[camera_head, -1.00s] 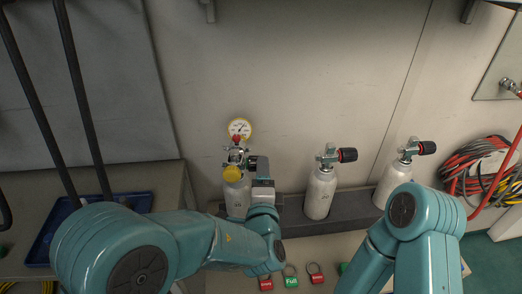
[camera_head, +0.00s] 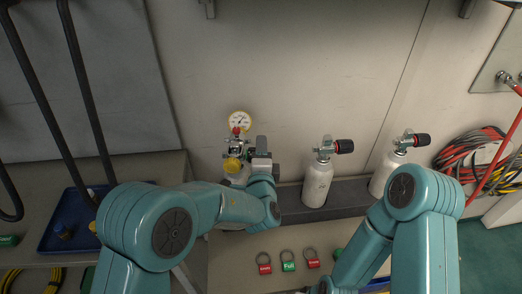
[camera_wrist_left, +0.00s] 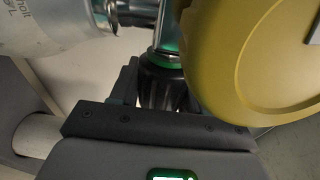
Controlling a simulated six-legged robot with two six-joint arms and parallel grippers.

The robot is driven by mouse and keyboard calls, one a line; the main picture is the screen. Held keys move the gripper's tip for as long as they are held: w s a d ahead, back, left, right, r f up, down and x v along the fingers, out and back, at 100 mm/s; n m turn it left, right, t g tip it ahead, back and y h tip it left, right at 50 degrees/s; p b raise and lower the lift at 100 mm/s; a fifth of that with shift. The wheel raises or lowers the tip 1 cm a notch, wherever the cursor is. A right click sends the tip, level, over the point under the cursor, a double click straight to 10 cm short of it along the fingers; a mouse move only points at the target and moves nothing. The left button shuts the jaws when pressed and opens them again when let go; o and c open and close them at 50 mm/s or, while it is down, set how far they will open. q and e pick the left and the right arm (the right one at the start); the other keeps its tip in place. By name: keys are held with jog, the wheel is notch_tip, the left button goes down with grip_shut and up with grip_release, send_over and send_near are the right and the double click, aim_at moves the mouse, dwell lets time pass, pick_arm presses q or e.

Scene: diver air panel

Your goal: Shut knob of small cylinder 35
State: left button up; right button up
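The leftmost small white cylinder (camera_head: 236,180) stands against the wall, mostly hidden behind my left arm; I cannot read its number. A round gauge (camera_head: 240,122) and a yellow round part (camera_head: 233,165) show at its valve. My left gripper (camera_head: 262,158) is at the right side of this valve. In the left wrist view, a black ribbed knob (camera_wrist_left: 162,88) with a green ring above it sits at the gripper's mouth, beside the large yellow part (camera_wrist_left: 255,55). The fingertips are mostly hidden, so their grip on the knob is unclear. My right gripper's fingers are out of view.
Red and green tags (camera_head: 289,266) lie on the bench in front. A blue tray (camera_head: 62,215) is at left. Coiled hoses (camera_head: 472,160) hang at right.

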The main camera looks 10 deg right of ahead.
pick_arm(q)
jog(key=shift+g, duration=0.4)
jog(key=shift+f+g, duration=0.1)
jog(key=shift+g, duration=1.1)
jog(key=g+p, duration=0.3)
jog(key=p, duration=0.2)
jog(key=shift+s+y, duration=0.15)
jog(key=shift+y, duration=0.25)
jog(key=shift+f+g+p, duration=0.4)
jog(key=shift+p, duration=0.3)
jog(key=o, duration=1)
jog(key=shift+a, duration=0.1)
